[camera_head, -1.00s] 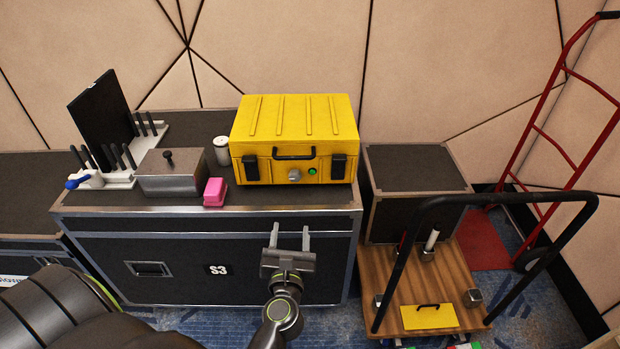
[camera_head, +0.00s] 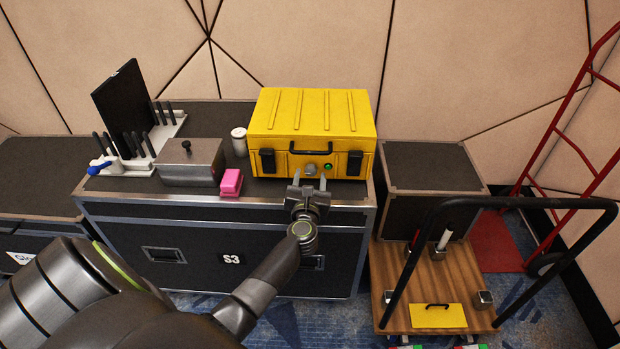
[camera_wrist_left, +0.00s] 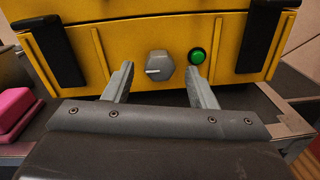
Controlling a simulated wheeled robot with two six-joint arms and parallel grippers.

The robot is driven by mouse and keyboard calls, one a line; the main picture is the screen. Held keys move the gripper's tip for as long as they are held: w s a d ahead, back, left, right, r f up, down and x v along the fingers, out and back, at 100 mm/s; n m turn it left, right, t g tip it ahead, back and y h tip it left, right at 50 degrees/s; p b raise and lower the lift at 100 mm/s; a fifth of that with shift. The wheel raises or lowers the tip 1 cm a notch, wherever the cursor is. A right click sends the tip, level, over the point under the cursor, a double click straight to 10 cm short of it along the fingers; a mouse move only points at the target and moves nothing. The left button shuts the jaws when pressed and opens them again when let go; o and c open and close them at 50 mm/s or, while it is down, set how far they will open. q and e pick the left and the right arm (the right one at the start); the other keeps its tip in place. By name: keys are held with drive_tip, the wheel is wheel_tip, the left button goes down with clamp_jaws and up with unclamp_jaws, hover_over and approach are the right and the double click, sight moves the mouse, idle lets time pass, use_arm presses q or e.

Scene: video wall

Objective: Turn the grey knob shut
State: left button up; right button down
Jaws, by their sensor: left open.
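The grey knob (camera_head: 310,169) is on the front face of the yellow case (camera_head: 312,112), below its black handle. In the left wrist view the knob (camera_wrist_left: 159,66) has a pale mark pointing left. A green button (camera_wrist_left: 197,56) sits just right of it. My left gripper (camera_head: 309,180) is open and empty, just in front of and slightly below the knob. In the wrist view its fingers (camera_wrist_left: 157,80) appear on either side of the knob, the right one near the green button. Contact with the knob is not visible. My right gripper is out of view.
The yellow case stands on the black S3 flight case (camera_head: 205,257). A pink block (camera_head: 231,183), a grey metal box (camera_head: 190,163) and a white can (camera_head: 239,141) stand left of it. A wooden trolley (camera_head: 400,275) with a black handle stands at right.

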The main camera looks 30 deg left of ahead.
use_arm(q)
drive_tip(key=shift+w+a, duration=0.15)
drive_tip(key=shift+w, duration=0.05)
drive_tip(key=c, duration=1)
